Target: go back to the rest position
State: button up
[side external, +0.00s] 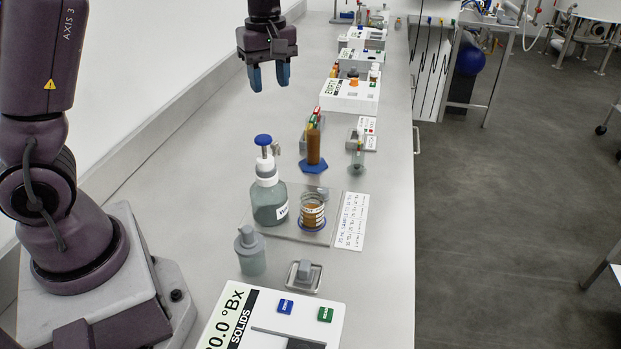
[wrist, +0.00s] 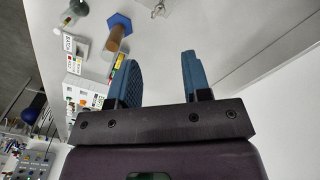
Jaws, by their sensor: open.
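My gripper (side external: 269,78) hangs above the back left part of the bench, with its two blue fingers apart and nothing between them. In the wrist view my gripper (wrist: 158,78) also shows open and empty, with bare bench and wall beyond the fingers. It is clear of all objects. In the side view, the nearest thing below and to its right is a brown-filled cylinder (side external: 313,148) on a blue hexagonal foot, which also shows in the wrist view (wrist: 118,36).
A pump bottle (side external: 268,200) with a blue top and a beaker (side external: 312,212) of brown liquid stand mid-bench. A Brix meter (side external: 275,318) is at the front. White instruments (side external: 350,95) line the right edge at the back. The bench's left side is free.

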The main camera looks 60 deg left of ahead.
jog(key=s+d+r+m+t, duration=0.2)
jog(key=s+d+r+m, duration=0.1)
jog(key=s+d+m, duration=0.4)
jog(key=s+d+r+m+t, duration=0.3)
jog(key=s+d+m, duration=0.4)
jog(key=s+m, duration=0.3)
jog(key=shift+s+r+t, duration=0.3)
jog(key=shift+s+r, duration=0.05)
jog(key=shift+r, duration=0.4)
jog(key=shift+d, duration=0.1)
dwell(0.5)
